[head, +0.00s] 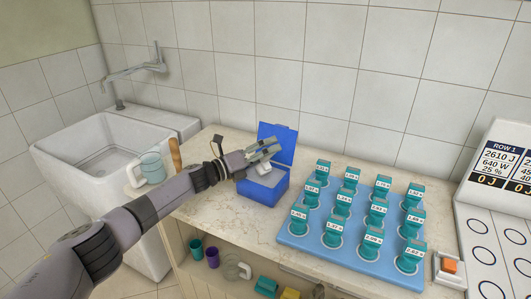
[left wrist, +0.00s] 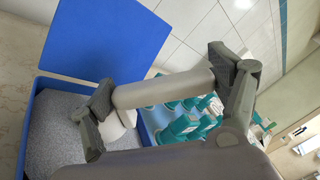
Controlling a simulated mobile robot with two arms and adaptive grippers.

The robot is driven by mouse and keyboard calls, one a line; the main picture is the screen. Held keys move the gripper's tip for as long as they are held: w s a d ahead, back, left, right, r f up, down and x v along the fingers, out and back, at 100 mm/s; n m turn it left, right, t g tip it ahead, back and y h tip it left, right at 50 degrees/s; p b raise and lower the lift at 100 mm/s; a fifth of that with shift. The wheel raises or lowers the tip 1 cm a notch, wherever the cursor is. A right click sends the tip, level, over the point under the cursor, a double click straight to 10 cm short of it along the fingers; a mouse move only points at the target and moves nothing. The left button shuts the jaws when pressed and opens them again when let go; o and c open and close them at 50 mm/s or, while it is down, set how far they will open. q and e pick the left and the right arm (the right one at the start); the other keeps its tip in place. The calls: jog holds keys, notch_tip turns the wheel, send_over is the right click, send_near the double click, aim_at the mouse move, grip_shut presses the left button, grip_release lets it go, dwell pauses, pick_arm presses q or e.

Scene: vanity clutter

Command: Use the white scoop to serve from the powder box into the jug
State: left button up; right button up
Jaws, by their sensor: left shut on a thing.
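The powder box (head: 262,192) is blue, stands on the counter with its lid (head: 278,141) raised, and holds pale grey powder (left wrist: 60,130). My left gripper (head: 264,152) is over the box, shut on the white scoop (head: 264,168). In the left wrist view the scoop's pale handle (left wrist: 160,91) lies across between the two fingers, and its lower white end is over the powder. I cannot tell whether it touches the powder. The jug (head: 151,167), pale teal and see-through with a white handle, stands at the counter's left end, beyond my left arm. My right gripper is not in view.
A blue tray (head: 292,240) with several teal-capped, labelled containers fills the counter right of the box. A wooden stick (head: 175,154) stands beside the jug. A white sink (head: 110,145) is at the left. An orange button (head: 449,266) and a display panel (head: 505,165) are at the right.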

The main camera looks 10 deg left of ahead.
aim_at(272, 155)
pick_arm(q)
jog(key=s+r+m, duration=0.1)
jog(key=s+d+r+m, duration=0.1)
jog(key=m, duration=0.1)
jog(key=shift+d+r+p, duration=0.2)
jog(key=shift+d+p, duration=0.1)
jog(key=shift+p, duration=0.1)
jog(key=shift+s+d+r+m, duration=0.1)
jog(key=shift+s+d+m, duration=0.05)
jog(key=shift+m, duration=0.45)
jog(key=shift+s+d+f+m+b, duration=0.15)
jog(key=shift+f+m+b, duration=0.15)
jog(key=shift+b, duration=0.35)
jog(key=m+b, duration=0.1)
jog(key=m, duration=0.1)
jog(key=m+b, duration=0.1)
jog(key=shift+s+d+f+g+b, duration=0.3)
jog(key=shift+s+f+b, duration=0.05)
jog(key=shift+f, duration=0.05)
jog(key=shift+s+d+f+m+b, duration=0.1)
jog(key=shift+s+d+m+b, duration=0.1)
jog(key=shift+m+b, duration=0.35)
jog(key=shift+s+d+m+b, duration=0.2)
jog(key=shift+m+b, duration=0.15)
jog(key=shift+m, duration=0.4)
jog(key=shift+a, duration=0.2)
